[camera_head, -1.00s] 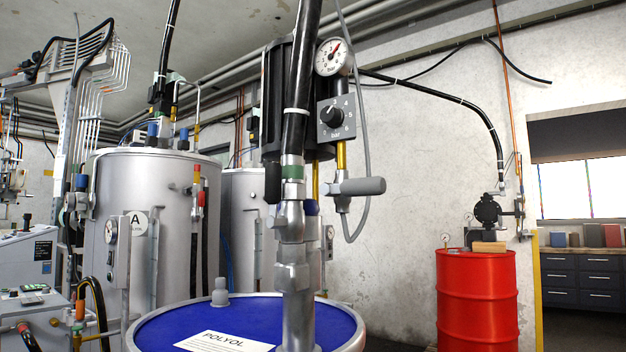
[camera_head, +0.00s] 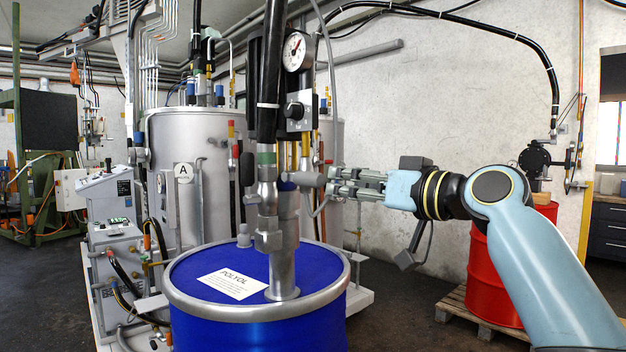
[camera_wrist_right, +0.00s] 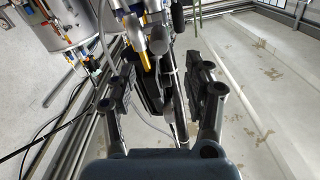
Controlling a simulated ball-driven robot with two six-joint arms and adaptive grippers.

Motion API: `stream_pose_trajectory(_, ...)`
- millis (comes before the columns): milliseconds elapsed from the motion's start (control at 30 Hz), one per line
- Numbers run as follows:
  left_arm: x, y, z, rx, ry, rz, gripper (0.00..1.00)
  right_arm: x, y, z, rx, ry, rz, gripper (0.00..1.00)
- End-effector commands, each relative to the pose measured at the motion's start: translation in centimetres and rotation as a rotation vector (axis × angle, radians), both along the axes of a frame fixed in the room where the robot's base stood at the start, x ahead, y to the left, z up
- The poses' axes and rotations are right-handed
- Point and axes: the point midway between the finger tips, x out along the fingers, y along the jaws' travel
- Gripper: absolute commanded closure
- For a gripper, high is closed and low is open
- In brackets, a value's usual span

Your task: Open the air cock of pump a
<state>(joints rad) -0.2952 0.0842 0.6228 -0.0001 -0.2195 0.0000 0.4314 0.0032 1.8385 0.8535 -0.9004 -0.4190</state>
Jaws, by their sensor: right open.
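Pump a (camera_head: 268,90) stands upright in the blue drum marked POLYOL (camera_head: 258,330). It carries a round pressure gauge (camera_head: 296,50) and a regulator with a black knob (camera_head: 294,111). The air cock (camera_head: 306,179), with a grey lever lying sideways, is below the regulator on a brass pipe. My right gripper (camera_head: 334,184) reaches in from the right and is open, its fingertips close beside the lever's right end. In the right wrist view the open fingers (camera_wrist_right: 160,88) have pump parts beyond them; I cannot tell whether they touch the lever. My left gripper is out of view.
A grey tank marked A (camera_head: 215,140) stands behind the drum. A red drum (camera_head: 492,275) with a black pump (camera_head: 535,158) stands on a wooden pallet (camera_head: 462,312) at the right. A grey hose hangs near the cock. The floor between the drums is clear.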

Motion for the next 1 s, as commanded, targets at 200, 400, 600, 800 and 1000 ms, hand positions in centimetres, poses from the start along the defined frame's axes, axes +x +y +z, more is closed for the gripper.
stream_pose_trajectory(200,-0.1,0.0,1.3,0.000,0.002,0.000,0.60,3.2,2.4,0.2,0.004,0.004,0.001,0.49)
stream_pose_trajectory(400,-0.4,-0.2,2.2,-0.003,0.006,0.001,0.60,6.3,4.6,0.1,0.003,0.005,0.000,0.49)
stream_pose_trajectory(600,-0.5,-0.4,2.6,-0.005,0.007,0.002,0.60,7.9,5.8,-0.1,0.001,0.004,-0.001,0.49)
stream_pose_trajectory(800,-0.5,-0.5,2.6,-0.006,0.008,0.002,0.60,8.2,5.9,-0.2,0.001,0.002,-0.002,0.49)
stream_pose_trajectory(1000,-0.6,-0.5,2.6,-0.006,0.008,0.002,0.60,8.2,5.9,-0.2,0.000,0.003,-0.002,0.59)
